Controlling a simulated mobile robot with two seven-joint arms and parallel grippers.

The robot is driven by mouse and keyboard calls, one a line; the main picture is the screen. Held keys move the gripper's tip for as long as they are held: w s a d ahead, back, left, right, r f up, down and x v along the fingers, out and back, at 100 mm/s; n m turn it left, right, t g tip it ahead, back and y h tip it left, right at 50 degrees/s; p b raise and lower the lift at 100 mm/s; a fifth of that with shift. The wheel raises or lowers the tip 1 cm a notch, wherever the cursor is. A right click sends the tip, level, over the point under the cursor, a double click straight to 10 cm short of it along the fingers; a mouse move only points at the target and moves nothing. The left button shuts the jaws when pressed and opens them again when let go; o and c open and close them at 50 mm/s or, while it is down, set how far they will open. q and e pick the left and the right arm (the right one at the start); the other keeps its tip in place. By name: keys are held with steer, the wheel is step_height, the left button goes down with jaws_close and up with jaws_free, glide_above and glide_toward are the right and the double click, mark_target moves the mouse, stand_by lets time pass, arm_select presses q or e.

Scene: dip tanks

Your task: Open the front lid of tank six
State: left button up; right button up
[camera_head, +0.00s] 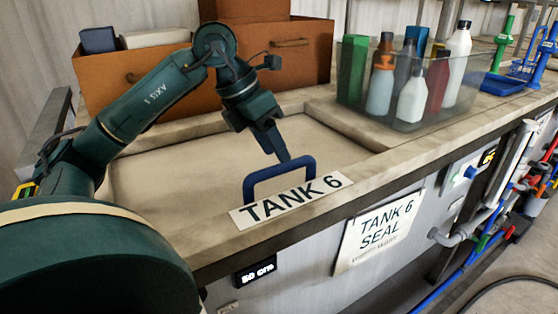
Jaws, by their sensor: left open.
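The front lid of tank six (190,174) is a pale flat panel set in the bench top, and it looks closed. A blue arched handle (279,170) stands at its front edge, just behind the white "TANK 6" label (291,200). My left gripper (284,158) points down, with its tip at or just above the top bar of the handle. It is open, but the gap between its fingers is hard to see. I cannot tell whether it touches the handle. My right gripper is not in view.
A clear bin of bottles (412,112) stands on the bench to the right of the lid. Brown boxes (300,55) stand behind the lid. A "TANK 6 SEAL" sign (380,232) hangs on the front face. Blue and green fittings (503,82) are at the far right.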

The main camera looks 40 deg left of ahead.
arm_select(q)
steer(key=shift+x, duration=1.6)
jaws_close()
